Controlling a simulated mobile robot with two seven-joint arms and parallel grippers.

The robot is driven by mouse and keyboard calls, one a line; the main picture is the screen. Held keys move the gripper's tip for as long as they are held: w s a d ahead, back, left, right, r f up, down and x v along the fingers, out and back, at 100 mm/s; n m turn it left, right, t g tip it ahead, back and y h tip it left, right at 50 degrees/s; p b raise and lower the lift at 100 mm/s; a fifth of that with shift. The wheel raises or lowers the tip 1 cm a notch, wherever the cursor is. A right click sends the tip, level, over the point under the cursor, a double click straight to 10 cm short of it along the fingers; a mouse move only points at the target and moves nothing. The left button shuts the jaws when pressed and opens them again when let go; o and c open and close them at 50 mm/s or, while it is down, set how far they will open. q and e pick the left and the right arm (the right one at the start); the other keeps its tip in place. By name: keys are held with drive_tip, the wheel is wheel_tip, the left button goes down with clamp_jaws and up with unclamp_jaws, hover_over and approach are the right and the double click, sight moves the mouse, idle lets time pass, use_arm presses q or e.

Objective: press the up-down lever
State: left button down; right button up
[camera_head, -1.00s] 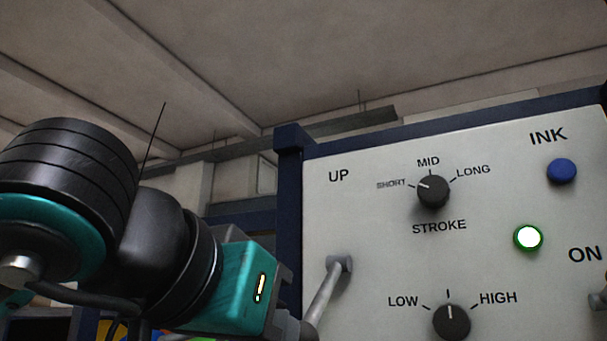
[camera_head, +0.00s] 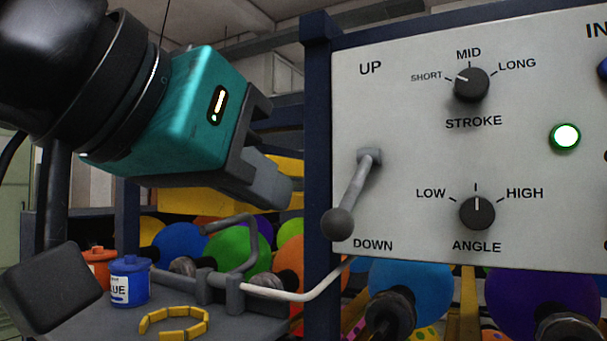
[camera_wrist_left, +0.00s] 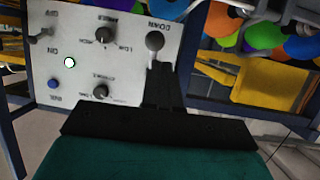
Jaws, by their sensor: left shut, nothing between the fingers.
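The up-down lever (camera_head: 355,188) is a grey rod with a dark round knob, on the left side of the white control panel (camera_head: 415,130). Its knob hangs low and to the left, near the DOWN label and below the UP label. My left gripper (camera_head: 286,192) has a teal body and grey fingers, shut and empty, left of the lever and apart from its knob in the head view. In the left wrist view the panel appears upside down, and the lever's knob (camera_wrist_left: 155,41) lies just beyond the shut fingertips (camera_wrist_left: 160,68). Contact cannot be told there. My right gripper is not seen.
The panel also carries a stroke knob (camera_head: 472,85), an angle knob (camera_head: 477,213) and a lit green button (camera_head: 565,137). A dark blue frame post (camera_head: 318,130) stands at its left edge.

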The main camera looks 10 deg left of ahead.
use_arm(q)
drive_tip(key=f+v, duration=0.1)
drive_tip(key=v, duration=0.5)
drive_tip(key=shift+s+p, duration=0.35)
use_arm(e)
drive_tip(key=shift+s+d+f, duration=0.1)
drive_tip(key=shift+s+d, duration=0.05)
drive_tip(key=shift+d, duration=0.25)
